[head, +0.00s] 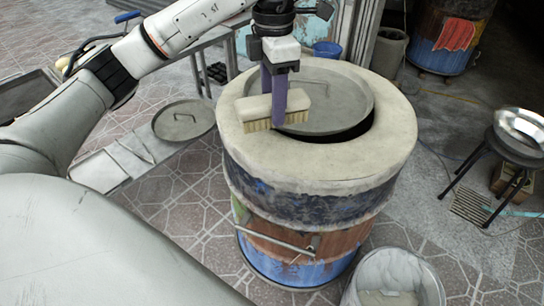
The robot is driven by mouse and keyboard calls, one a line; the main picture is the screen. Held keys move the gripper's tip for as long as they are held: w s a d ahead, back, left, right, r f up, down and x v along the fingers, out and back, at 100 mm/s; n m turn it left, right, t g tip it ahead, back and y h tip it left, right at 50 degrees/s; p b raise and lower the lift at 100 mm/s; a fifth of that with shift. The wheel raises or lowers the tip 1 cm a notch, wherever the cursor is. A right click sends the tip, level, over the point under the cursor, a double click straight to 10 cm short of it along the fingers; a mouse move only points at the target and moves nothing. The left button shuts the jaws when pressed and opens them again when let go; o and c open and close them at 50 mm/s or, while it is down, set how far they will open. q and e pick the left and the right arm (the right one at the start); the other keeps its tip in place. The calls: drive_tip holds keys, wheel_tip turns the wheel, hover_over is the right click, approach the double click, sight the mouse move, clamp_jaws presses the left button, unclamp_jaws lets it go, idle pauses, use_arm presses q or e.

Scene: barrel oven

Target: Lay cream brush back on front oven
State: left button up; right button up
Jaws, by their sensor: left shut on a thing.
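The barrel oven (330,177) stands at the centre of the head view, with a pale thick rim and a painted, worn body. A round grey metal lid (340,105) sits over its opening, with a dark gap along the right side. My left gripper (278,112) reaches down from above at the rim's left part. It is shut on the cream brush (262,113), whose bristles point down. The brush is at the rim's upper left; I cannot tell if the bristles touch it. My right gripper is not in view.
Another round lid (184,119) lies on a low bench at the left. A white bucket (395,280) stands at the oven's lower right. A metal bowl on a black stand (518,132) is at the far right. A second painted barrel (440,35) stands behind. Tiled floor between is open.

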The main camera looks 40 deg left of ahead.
use_arm(q)
drive_tip(key=shift+w+a+f+n, duration=0.1)
drive_tip(key=shift+a+f+n, duration=0.1)
drive_tip(key=shift+n, duration=0.2)
wheel_tip(320, 180, down, 10)
drive_tip(key=shift+r, duration=0.2)
drive_tip(key=shift+f, duration=0.15)
drive_tip(key=o, duration=1)
wheel_tip(320, 180, up, 12)
drive_tip(key=shift+r, duration=0.2)
